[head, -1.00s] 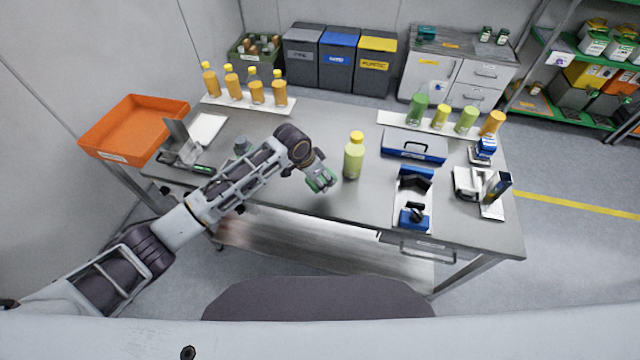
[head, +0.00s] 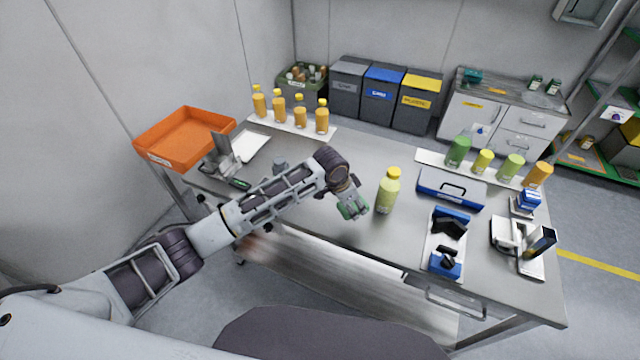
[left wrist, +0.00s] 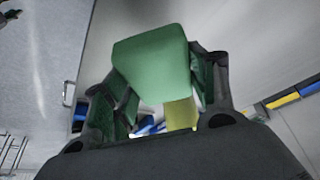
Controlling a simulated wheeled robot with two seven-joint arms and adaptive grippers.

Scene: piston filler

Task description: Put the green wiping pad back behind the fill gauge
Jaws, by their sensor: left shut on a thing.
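The green wiping pad (left wrist: 153,62) is between the fingers of my left gripper (left wrist: 160,90) in the left wrist view. In the head view my left gripper (head: 353,208) is over the front part of the steel table, just left of a yellow-green bottle (head: 387,192). The pad is hard to tell from the green fingertips there. A dark upright panel on a white base (head: 540,246) stands at the table's right end, and an upright metal plate (head: 222,148) stands at its left. I cannot tell which is the fill gauge. My right gripper is not in view.
A blue case (head: 450,188) and a black-and-blue fixture (head: 447,240) lie right of the bottle. Orange bottles (head: 279,105) stand on a white strip at the back left, green and yellow ones (head: 482,161) at the back right. An orange tray (head: 186,139) is at the left.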

